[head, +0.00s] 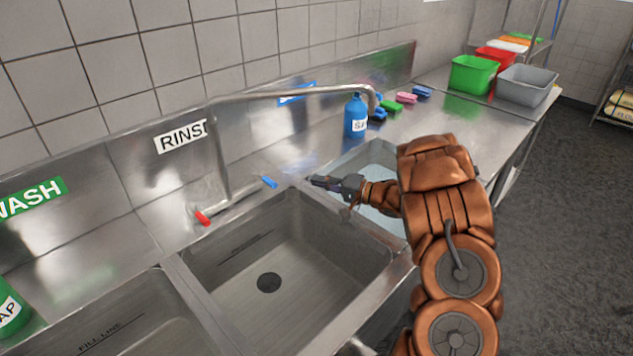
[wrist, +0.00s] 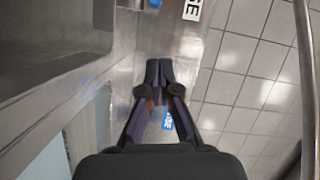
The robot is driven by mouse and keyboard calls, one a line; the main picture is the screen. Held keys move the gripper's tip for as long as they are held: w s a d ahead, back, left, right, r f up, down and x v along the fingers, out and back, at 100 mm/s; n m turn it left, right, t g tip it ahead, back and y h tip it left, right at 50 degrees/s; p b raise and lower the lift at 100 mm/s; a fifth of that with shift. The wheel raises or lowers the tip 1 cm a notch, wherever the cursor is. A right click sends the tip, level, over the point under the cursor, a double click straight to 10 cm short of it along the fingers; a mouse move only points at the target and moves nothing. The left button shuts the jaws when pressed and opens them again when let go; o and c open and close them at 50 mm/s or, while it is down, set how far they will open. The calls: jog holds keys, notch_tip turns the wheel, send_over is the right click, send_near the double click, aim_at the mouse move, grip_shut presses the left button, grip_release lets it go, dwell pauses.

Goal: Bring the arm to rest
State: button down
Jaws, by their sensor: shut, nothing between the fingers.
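My gripper (head: 313,181) is shut and empty in the head view, at the end of my copper-coloured arm. It is above the divider between the middle sink basin (head: 290,262) and the right basin (head: 372,160), just right of the blue tap handle (head: 269,182). In the wrist view the gripper (wrist: 158,68) shows its fingertips together, in front of the steel backsplash and the tiled wall. My arm hides part of the right basin and the counter behind it.
The faucet spout (head: 290,93) reaches over the sink near my gripper. A red tap handle (head: 202,217) is to its left. A blue bottle (head: 355,117) and several sponges stand behind. Green (head: 474,76) and grey (head: 526,86) bins stand on the far counter. The floor (head: 570,220) at right is clear.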

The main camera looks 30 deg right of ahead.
dwell(0.4)
jog(key=shift+w+d+r+h, duration=0.1)
jog(key=shift+w+d+h, duration=0.1)
jog(key=shift+w+h, duration=0.1)
jog(key=w+d+r+n+h, duration=0.1)
jog(key=w+d+r+h, duration=0.3)
jog(key=d+r+h, duration=0.45)
jog(key=s+a+r+g+h, duration=0.1)
jog(key=s+r+g+h, duration=0.25)
jog(key=s+h, duration=0.45)
jog(key=s+a+f+n+g+y, duration=0.2)
jog(key=s+a+g, duration=0.2)
jog(key=s+a, duration=0.5)
jog(key=s+a+f+n+g+y, duration=0.1)
jog(key=s+a+n+g+y, duration=0.1)
jog(key=s+a, duration=0.8)
jog(key=s+a+f+n+g+y, duration=0.2)
jog(key=s+a+g, duration=0.4)
jog(key=s, duration=1.6)
jog(key=a+n+y, duration=0.1)
jog(key=a, duration=0.3)
jog(key=shift+f+n, duration=0.3)
jog(key=shift+f, duration=0.05)
